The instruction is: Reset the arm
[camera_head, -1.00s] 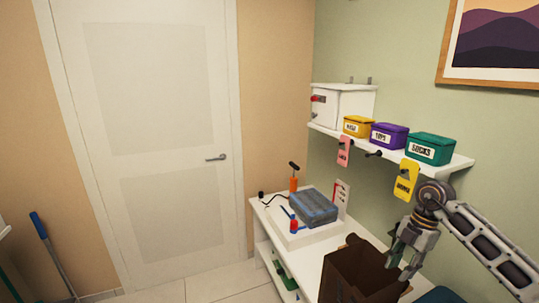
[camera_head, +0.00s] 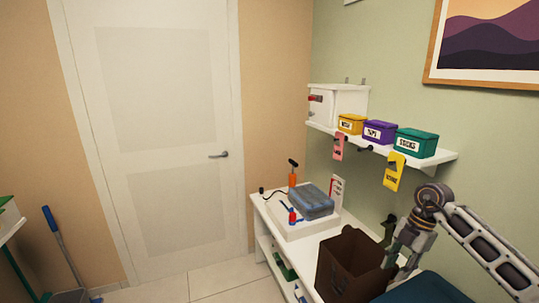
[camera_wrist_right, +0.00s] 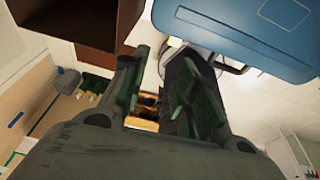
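My right gripper (camera_head: 400,255) hangs fingers-down at the lower right in the head view, beside the right side of an open brown box (camera_head: 350,265). In the right wrist view its two dark green fingers (camera_wrist_right: 155,75) stand apart with a gap between them, and nothing is held there. The pale grey links of my right arm come in from the right edge. My left gripper is in neither view.
A white bench (camera_head: 320,246) carries the box, a blue-grey case (camera_head: 312,202) and small tools. A blue object (camera_head: 425,290) is near the gripper. Above, a shelf (camera_head: 432,160) holds yellow, purple and green boxes. Floor before the door (camera_head: 165,130) is clear.

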